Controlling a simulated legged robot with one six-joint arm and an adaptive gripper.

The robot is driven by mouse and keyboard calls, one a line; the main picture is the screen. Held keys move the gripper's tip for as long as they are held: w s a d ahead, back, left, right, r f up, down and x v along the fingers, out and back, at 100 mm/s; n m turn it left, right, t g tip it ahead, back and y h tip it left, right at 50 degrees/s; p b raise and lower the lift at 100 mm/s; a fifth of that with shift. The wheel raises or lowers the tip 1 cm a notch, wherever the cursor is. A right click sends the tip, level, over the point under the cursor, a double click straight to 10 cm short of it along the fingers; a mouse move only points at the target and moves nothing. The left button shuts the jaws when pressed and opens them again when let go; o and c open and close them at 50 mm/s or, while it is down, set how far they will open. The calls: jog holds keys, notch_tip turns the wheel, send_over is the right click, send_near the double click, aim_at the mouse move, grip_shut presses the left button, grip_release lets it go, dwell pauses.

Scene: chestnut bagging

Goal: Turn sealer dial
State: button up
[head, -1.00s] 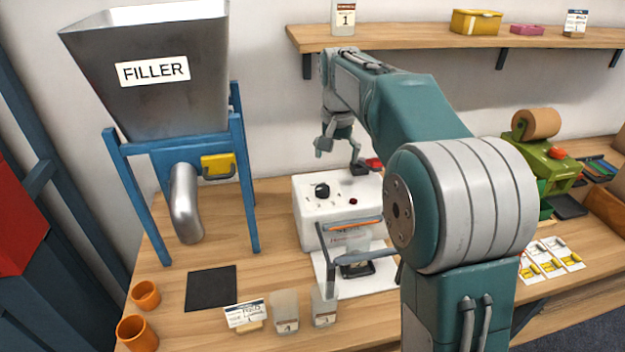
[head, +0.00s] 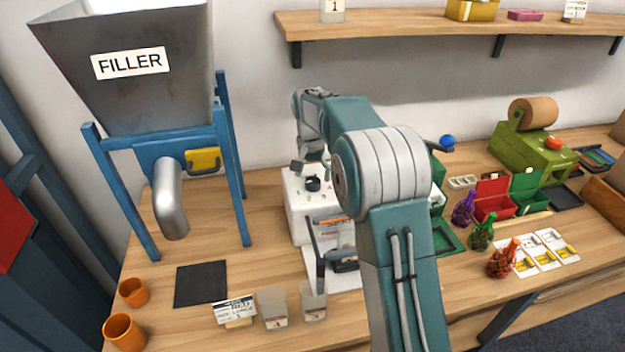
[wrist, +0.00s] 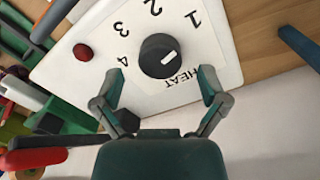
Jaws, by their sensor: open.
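The white sealer (head: 298,212) stands on the table in the head view, partly hidden by my arm. Its black dial (head: 312,184) is on the top face. In the wrist view the dial (wrist: 160,56) is a round black knob with a white pointer line, ringed by the numbers 1 to 4 and the word HEAT. A red button (wrist: 83,52) sits left of the dial. My gripper (wrist: 164,80) is open, its fingers on either side of the dial's near edge, not visibly touching it.
The filler (head: 130,70) stands left on blue legs. Cups (head: 314,300) and a card stand in front. Right of my arm are netted bags (head: 482,235), red and green boxes (head: 495,207) and a green roll dispenser (head: 535,150). A shelf (head: 400,22) hangs behind.

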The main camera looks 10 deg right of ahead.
jog(key=shift+f, duration=1)
jog(key=shift+a, duration=0.1)
jog(key=c, duration=1.1)
jog(key=shift+n, duration=0.4)
jog(key=shift+c, duration=0.2)
jog(key=n, duration=0.3)
jog(key=shift+s+n, duration=0.1)
jog(key=shift+n, duration=0.3)
jog(key=n, duration=0.5)
jog(key=shift+f, duration=0.1)
jog(key=o, duration=1.1)
jog(key=shift+o, duration=0.2)
